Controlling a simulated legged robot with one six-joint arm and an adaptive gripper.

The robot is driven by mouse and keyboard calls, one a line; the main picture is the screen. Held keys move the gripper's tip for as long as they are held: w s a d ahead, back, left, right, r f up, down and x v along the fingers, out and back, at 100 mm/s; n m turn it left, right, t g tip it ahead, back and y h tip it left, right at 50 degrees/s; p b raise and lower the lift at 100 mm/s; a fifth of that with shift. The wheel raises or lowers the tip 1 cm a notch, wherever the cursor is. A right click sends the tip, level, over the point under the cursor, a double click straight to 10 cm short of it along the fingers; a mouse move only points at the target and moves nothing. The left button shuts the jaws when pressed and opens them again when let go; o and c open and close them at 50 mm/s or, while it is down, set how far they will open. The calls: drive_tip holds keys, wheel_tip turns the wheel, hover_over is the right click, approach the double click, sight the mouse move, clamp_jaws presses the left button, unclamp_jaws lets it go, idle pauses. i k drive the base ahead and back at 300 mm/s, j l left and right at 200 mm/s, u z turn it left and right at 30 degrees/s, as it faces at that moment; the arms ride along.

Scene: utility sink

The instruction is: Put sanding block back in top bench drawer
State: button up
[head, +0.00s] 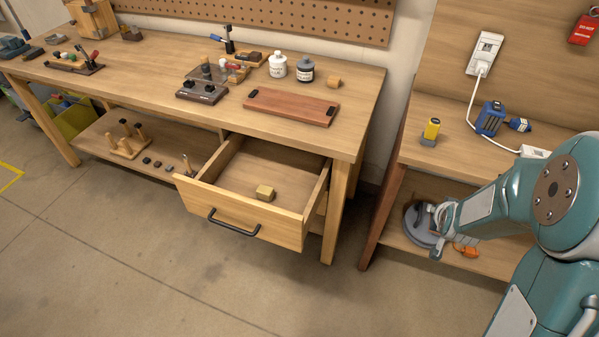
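The top bench drawer (288,227) is pulled out at the right end of the workbench, with a dark bar handle on its front. A small yellow-tan block (265,193), which looks like the sanding block, lies on the drawer's floor near the front. My gripper (436,232) is far to the right of the drawer, at the end of my teal arm, in front of the right-hand bench's lower shelf. It is apart from the block and drawer. It overlaps a grey round object behind it, so its finger opening is unclear.
A right-hand bench (455,150) carries a yellow item (430,131) and a blue tool (490,117). The floor before the drawer is clear.

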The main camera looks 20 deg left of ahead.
sight(302, 173)
drive_tip(key=j, duration=0.6)
drive_tip(key=k+j, duration=0.15)
drive_tip(key=j, duration=1)
drive_tip(key=i+j+u, duration=0.1)
drive_tip(key=i+j, duration=0.5)
drive_tip(key=i+l+z, duration=0.1)
drive_tip(key=i, duration=0.2)
